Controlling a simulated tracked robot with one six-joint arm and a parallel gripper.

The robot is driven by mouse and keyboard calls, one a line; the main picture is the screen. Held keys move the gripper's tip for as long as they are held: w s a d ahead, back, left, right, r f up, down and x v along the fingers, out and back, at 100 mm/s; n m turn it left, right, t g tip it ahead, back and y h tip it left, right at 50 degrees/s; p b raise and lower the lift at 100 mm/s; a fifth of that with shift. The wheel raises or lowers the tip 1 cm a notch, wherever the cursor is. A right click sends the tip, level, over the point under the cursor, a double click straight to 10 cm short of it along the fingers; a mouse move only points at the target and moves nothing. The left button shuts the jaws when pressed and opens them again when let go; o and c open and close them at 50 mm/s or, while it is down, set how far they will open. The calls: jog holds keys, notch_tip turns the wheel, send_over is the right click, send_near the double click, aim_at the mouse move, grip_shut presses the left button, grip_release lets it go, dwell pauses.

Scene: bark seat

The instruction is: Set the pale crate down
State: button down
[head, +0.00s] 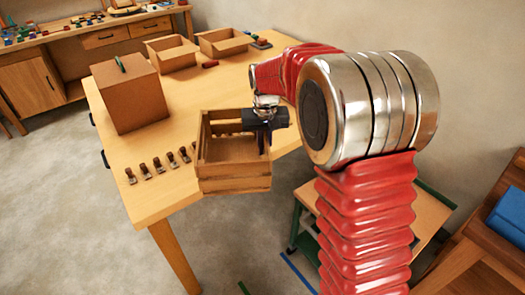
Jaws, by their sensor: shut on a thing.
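The pale crate (234,185) is a slatted, open-topped wooden box in the middle of the head view. It looks roughly level and overlaps the front right edge of the wooden table (150,205). I cannot tell whether its underside touches the tabletop or hangs clear of it. My gripper (263,143) comes down at the crate's right side and is shut on it there. The fingertips are dark and small, so the exact grip is hard to see. The part of the crate behind my gripper is hidden.
Several small dark-and-tan pieces (158,166) stand in a row left of the crate. A large brown box (130,97) and two open trays (172,53) (224,42) stand farther back. A lower stand (432,210) is at right, beside a blue item (508,215).

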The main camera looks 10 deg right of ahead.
jog(key=w+r, duration=0.1)
jog(key=r, duration=0.2)
jog(key=w+r+m, duration=0.1)
jog(key=r, duration=0.3)
jog(key=w+r+m, duration=0.1)
jog(key=r, duration=0.2)
jog(key=shift+w+r, duration=0.25)
jog(key=shift+w, duration=0.15)
